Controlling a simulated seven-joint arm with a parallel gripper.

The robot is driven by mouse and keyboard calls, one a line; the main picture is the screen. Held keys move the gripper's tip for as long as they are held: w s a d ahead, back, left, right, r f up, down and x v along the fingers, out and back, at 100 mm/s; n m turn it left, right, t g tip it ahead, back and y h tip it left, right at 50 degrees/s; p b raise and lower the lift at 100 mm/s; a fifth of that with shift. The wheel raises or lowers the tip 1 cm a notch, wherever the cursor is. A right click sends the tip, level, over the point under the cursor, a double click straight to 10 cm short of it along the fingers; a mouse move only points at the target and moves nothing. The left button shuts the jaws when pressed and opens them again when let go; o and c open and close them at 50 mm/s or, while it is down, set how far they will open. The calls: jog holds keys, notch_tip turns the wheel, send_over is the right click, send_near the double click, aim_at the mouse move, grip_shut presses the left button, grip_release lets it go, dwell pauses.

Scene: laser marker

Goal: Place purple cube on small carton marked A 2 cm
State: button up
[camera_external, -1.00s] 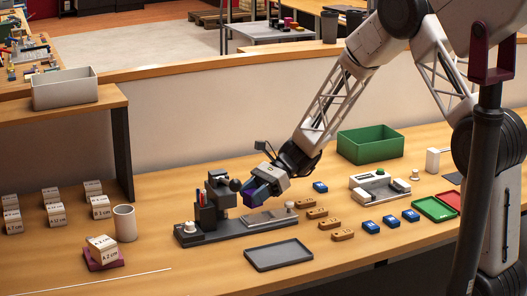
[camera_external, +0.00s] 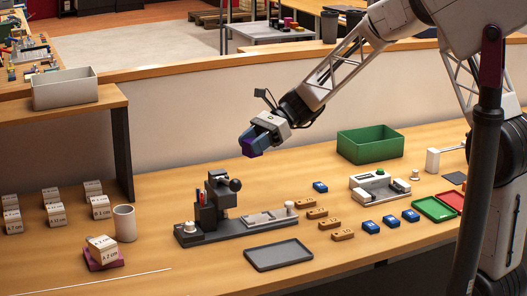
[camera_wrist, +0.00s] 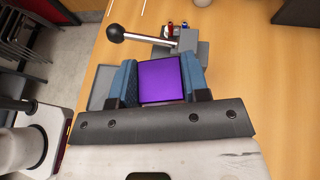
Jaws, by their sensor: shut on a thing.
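My gripper (camera_external: 259,137) is shut on the purple cube (camera_wrist: 160,79), which sits between the two blue fingers in the wrist view. In the external view the purple cube (camera_external: 251,152) shows only as a small part below the fingers, held in the air above the laser marker. The small cartons marked A 2 cm cannot be picked out with certainty. One carton (camera_external: 102,248) with a 2 cm label rests on a dark red pad (camera_external: 104,262) at the front left. Several similar cartons (camera_external: 53,216) stand in two rows farther left.
The laser marker (camera_external: 222,196) with its lever stands below my gripper. A white cup (camera_external: 125,223) stands between it and the cartons. A dark tray (camera_external: 278,254), brown blocks (camera_external: 317,213), blue blocks (camera_external: 368,227) and a green bin (camera_external: 370,146) lie to the right.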

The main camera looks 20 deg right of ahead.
notch_tip(320, 180, up, 4)
jog(key=shift+r, duration=0.15)
jog(key=s+a+n+g, duration=0.1)
jog(key=s+a, duration=0.5)
jog(key=a, duration=0.4)
jog(key=s+a, duration=0.6)
jog(key=a, duration=0.5)
jog(key=s+a+n+g, duration=0.1)
jog(key=s+a, duration=0.5)
jog(key=a, duration=0.4)
notch_tip(320, 180, down, 11)
jog(key=shift+s+a, duration=0.2)
jog(key=shift+a, duration=0.25)
send_over(102, 241)
jog(key=shift+s+f, duration=0.15)
jog(key=shift+f, duration=0.7)
jog(key=shift+f, duration=0.1)
jog(key=shift+f, duration=1.7)
